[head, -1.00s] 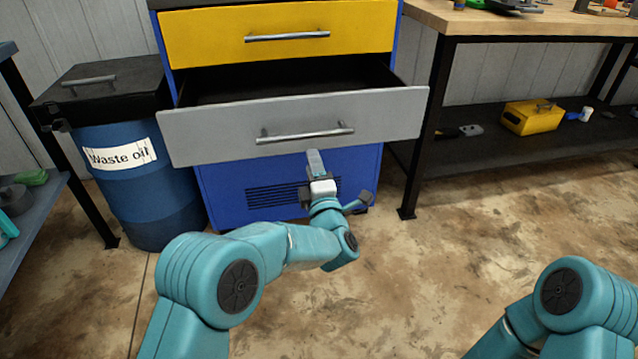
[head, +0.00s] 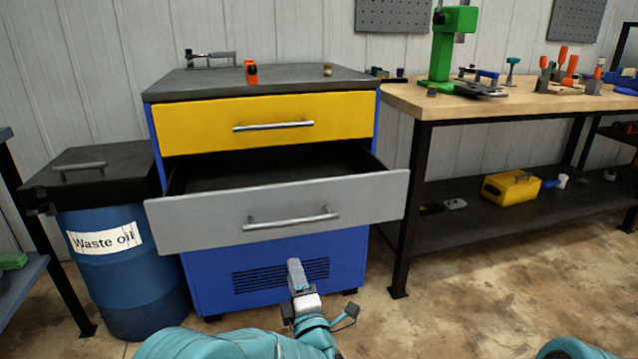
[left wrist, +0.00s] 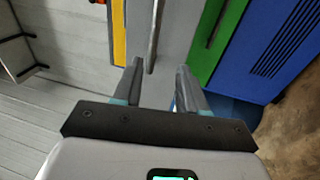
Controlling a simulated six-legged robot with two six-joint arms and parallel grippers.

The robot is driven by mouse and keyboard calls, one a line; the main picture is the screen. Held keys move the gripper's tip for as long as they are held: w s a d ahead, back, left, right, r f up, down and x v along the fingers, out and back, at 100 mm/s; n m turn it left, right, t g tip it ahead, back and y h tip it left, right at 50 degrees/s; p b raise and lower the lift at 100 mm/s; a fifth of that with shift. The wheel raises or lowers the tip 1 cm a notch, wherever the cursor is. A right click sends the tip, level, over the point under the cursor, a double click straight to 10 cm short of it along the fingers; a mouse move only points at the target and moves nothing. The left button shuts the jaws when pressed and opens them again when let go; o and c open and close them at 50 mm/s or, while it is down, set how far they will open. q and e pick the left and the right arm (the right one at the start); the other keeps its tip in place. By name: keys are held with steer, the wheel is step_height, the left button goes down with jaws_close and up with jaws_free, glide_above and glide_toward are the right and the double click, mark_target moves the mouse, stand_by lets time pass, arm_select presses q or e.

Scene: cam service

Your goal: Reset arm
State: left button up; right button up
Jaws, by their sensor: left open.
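My left gripper (head: 296,277) is low in front of the blue cabinet (head: 215,290), below the grey drawer's (head: 190,230) handle (head: 290,219). It is open and empty. In the left wrist view its two fingers (left wrist: 157,85) stand apart, with the drawer's grey front and handle (left wrist: 154,35) beyond them. The grey drawer is pulled out and its visible inside looks dark and empty. The yellow drawer (head: 190,128) above it is shut. Only a teal piece of my right arm shows at the bottom right; its gripper is out of view.
A blue waste oil barrel (head: 115,275) with a black lid stands left of the cabinet. A workbench (head: 420,103) stands to the right, with a green press (head: 445,50) and tools on top and a yellow toolbox (head: 510,187) on its shelf. The floor before the bench is clear.

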arm_select(q)
steer(key=a+f+g+y, duration=0.2)
steer(key=a+f, duration=0.4)
steer(key=a, duration=0.5)
steer(key=s+a+f+m+g+h, duration=0.3)
steer(key=s+f, duration=0.2)
steer(key=f, duration=0.4)
steer(key=s+a+f+m+g+h, duration=0.25)
steer(key=s+f, duration=0.25)
steer(key=f, duration=0.4)
steer(key=s+d+f+m+g+h, duration=0.2)
steer(key=s+d+f+m+g, duration=0.15)
steer(key=s, duration=0.45)
steer(key=s+d+f+m+g+h, duration=0.25)
steer(key=s+m+g, duration=0.2)
steer(key=s, duration=0.45)
steer(key=s+d+f+m+g+h, duration=0.25)
steer(key=s+d+m, duration=0.2)
steer(key=s, duration=0.35)
step_height(320, 180, up, 32)
steer(key=s+m+p, duration=0.1)
steer(key=p, duration=3.1)
steer(key=shift+r+m+g, duration=0.15)
steer(key=shift+m+g, duration=0.15)
steer(key=shift+g, duration=0.1)
